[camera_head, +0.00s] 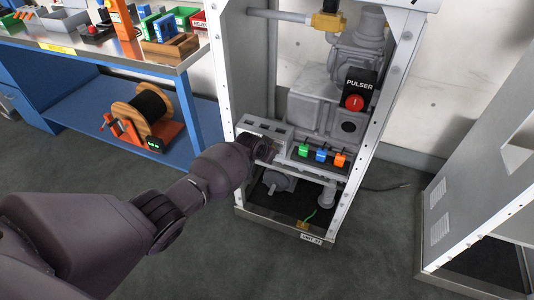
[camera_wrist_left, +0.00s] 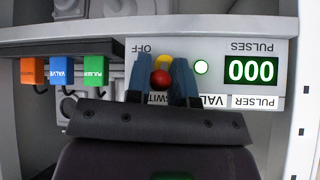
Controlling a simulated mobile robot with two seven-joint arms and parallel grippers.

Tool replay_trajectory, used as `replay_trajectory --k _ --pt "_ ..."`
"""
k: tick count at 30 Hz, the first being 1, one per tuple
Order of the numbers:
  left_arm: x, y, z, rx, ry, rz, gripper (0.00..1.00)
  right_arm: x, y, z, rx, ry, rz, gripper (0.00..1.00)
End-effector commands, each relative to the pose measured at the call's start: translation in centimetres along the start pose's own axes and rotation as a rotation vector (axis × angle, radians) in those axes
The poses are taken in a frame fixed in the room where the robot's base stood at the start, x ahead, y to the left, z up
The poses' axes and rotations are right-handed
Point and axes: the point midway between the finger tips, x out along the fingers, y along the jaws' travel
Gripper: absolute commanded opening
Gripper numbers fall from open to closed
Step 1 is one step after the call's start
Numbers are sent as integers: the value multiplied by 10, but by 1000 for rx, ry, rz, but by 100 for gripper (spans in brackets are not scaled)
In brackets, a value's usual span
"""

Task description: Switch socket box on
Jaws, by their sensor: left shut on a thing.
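The socket box (camera_head: 265,125) is a light grey box mounted in the front left of the white frame. The left gripper is shut on this knob. In the head view my wrist hides the box's front. My right gripper is out of view.
Green (camera_head: 304,150), blue (camera_head: 321,154) and orange (camera_head: 340,159) plugs sit on a rail right of the box. A red PULSER button (camera_head: 354,102) is above them. The frame's right post (camera_head: 375,120) stands beyond. A workbench with a cable reel (camera_head: 150,106) is left.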

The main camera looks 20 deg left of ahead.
Motion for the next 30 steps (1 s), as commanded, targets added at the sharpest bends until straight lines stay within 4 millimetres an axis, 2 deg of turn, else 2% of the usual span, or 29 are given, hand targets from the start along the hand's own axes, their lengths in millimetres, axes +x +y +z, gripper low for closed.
replay_trajectory --k 14,15,19,26,30 --pt "0 0 1 0 -14 3 0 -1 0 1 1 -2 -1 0" --pt "0 0 1 0 -14 3 28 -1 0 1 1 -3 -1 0" --pt "0 0 1 0 -13 3 47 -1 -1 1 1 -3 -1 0" --pt "0 0 0 0 -12 3 47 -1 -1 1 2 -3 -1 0" --pt "-7 -1 -2 0 -9 2 47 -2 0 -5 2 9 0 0"
